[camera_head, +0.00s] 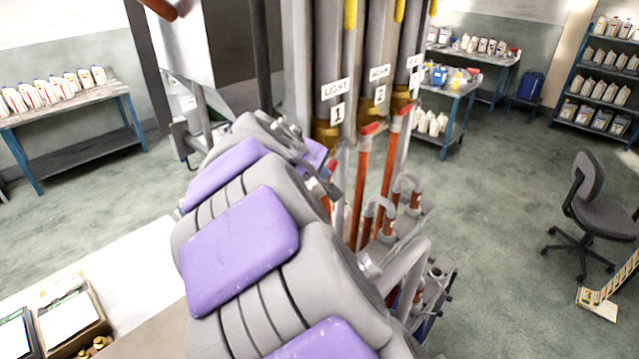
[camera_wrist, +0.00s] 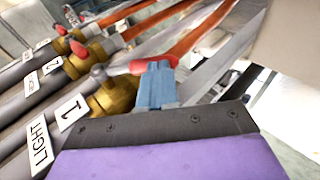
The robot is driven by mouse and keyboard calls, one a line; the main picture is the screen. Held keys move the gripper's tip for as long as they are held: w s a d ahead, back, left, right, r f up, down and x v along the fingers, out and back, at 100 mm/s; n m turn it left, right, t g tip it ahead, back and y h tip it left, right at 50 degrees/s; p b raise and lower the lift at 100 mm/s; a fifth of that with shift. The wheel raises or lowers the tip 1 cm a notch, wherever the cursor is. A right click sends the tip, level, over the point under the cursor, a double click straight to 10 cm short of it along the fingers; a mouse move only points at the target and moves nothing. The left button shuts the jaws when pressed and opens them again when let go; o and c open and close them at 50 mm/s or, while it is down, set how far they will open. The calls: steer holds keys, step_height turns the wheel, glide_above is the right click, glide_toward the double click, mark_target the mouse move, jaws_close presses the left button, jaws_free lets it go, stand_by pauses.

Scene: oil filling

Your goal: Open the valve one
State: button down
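The valve one pipe stands in the middle of the head view, with a "1" plate (camera_head: 337,112) below a "LIGHT" plate. In the wrist view its "1" plate (camera_wrist: 70,108) and brass valve body (camera_wrist: 113,97) are close by on the left. Its red-tipped lever (camera_wrist: 140,67) lies across the tips of my gripper. My gripper's blue fingers (camera_wrist: 157,84) are close together at the lever's red end. I cannot tell whether they are clamped on it. In the head view my arm hides most of the gripper and lever.
Valve two (camera_wrist: 76,66) and a third valve (camera_wrist: 62,45) sit beside valve one. Orange pipes (camera_head: 362,185) rise close to my arm. A white table (camera_head: 130,265) is at the lower left. A chair (camera_head: 600,215) and open floor are to the right.

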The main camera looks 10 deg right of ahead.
steer(key=d+f+t+h+b, duration=0.1)
steer(key=b, duration=0.1)
steer(key=w+f+t+h+b, duration=0.1)
steer(key=f+h+b, duration=0.1)
steer(key=shift+d+n+t, duration=0.3)
steer(key=shift+d, duration=0.05)
steer(key=shift+w+d+f+b, duration=0.35)
steer(key=shift+d+f+b, duration=0.1)
steer(key=shift+b, duration=0.2)
steer(key=shift+x, duration=0.75)
steer(key=shift+s+d+f, duration=0.1)
steer(key=shift+f, duration=0.15)
